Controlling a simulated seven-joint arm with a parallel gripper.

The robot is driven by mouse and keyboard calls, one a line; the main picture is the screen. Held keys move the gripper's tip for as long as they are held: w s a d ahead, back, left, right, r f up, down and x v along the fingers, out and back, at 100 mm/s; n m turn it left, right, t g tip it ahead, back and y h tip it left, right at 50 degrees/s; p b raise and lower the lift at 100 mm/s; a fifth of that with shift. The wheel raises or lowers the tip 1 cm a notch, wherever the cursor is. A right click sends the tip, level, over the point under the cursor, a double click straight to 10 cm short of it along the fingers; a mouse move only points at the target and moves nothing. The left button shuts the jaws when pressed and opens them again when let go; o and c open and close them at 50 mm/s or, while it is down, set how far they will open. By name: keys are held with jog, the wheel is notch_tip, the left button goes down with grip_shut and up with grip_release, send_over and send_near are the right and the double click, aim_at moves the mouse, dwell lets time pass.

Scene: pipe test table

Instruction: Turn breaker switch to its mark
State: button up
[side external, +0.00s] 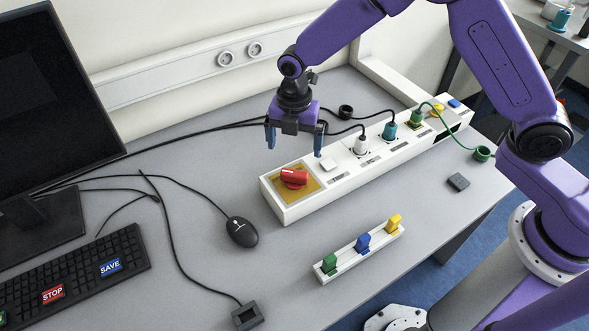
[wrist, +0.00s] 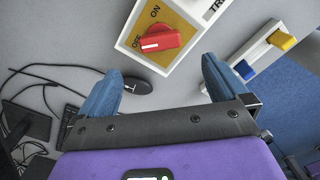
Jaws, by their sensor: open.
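The breaker switch is a red rotary knob (side external: 294,177) on a yellow plate (side external: 312,187) at the left end of a long white panel box (side external: 281,211). In the wrist view the red knob (wrist: 160,39) has a white pointer line, and the plate (wrist: 183,35) carries the words OFF and ON. The line points toward the OFF side. My gripper (side external: 294,144) is open and empty, above and behind the knob in the side view. In the wrist view its blue fingertips (wrist: 157,75) are spread below the knob, apart from it.
Plugs and cables occupy the panel's right part, including a white plug (side external: 361,145). A white strip (side external: 362,258) with green, blue and yellow switches lies in front. A mouse (side external: 242,231), keyboard (side external: 70,285) and monitor (side external: 50,100) are at left. Desk between mouse and panel is clear.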

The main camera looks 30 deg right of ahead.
aim_at(294, 173)
notch_tip(294, 173, down, 10)
jog(key=shift+r, duration=0.1)
jog(key=shift+c, duration=0.3)
jog(key=c, duration=1)
